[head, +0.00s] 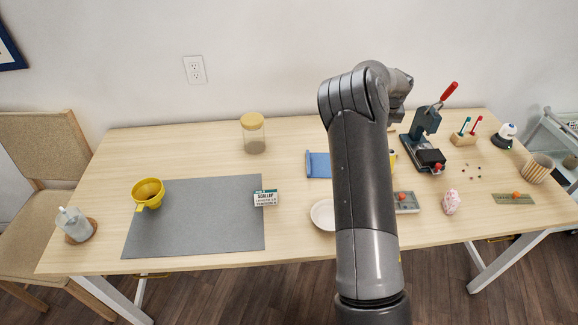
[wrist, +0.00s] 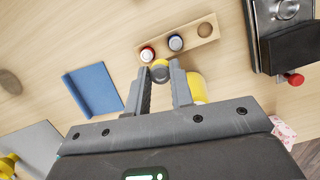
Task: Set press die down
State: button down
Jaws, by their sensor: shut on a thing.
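In the wrist view my gripper (wrist: 160,76) is shut on a small round grey press die with a yellowish rim (wrist: 160,71). Beyond the fingertips lies a wooden die rack (wrist: 190,39). In the head view my arm hides the gripper, the held die and most of the rack.
A press with a red handle (head: 425,138) stands right of my arm. A yellow object (wrist: 196,86) is close beside the right finger.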

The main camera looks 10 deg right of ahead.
jog(key=s+a+n+y, duration=0.1)
jog(key=s+a+n, duration=0.25)
jog(key=a, duration=0.75)
jog(key=s+a+n+y, duration=0.1)
jog(key=s+a+n, duration=0.3)
jog(key=a, duration=0.7)
jog(key=shift+n, duration=0.45)
jog(key=w+a+f, duration=0.1)
jog(key=a+f, duration=0.1)
jog(key=a, duration=0.1)
jog(key=w+a+f, duration=0.2)
jog(key=a, duration=0.2)
jog(key=w+a+f, duration=0.2)
jog(key=a, duration=0.1)
jog(key=shift+a+f, duration=0.1)
jog(key=shift+a, duration=0.25)
jog(key=shift+w+a+f, duration=0.15)
jog(key=shift+a+f, duration=0.05)
jog(key=shift+f, duration=1.9)
jog(key=shift+f, duration=0.1)
jog(key=c, duration=1.3)
grip_release()
jog(key=shift+o, duration=0.2)
